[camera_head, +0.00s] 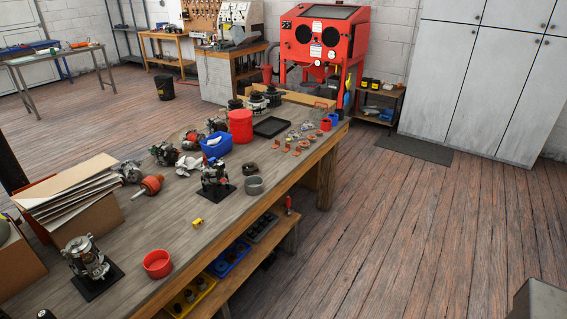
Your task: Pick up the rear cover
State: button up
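I cannot tell for certain which part is the rear cover. Alternator parts lie on the long wooden workbench (215,225). A pale metal piece of irregular shape (188,163) lies near the middle, left of a blue bin (216,144). A grey ring-like part (254,186) sits near the bench's right edge. An alternator assembly (215,179) stands on a black plate between them, and another (86,258) stands on a black plate at the near end. My gripper is not in view.
A red cup (158,264), a yellow piece (198,223) and a rotor with a red-orange body (148,187) lie on the bench. Cardboard sheets (75,188) fill a box at left. Bins sit on the lower shelf (245,268).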

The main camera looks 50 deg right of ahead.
aim_at(252, 165)
jog(key=u, duration=0.25)
jog(key=k, duration=0.15)
jog(key=z, duration=1.75)
jog(key=k, duration=0.95)
jog(key=u, duration=0.15)
jog(key=i, duration=0.95)
jog(key=z, duration=0.05)
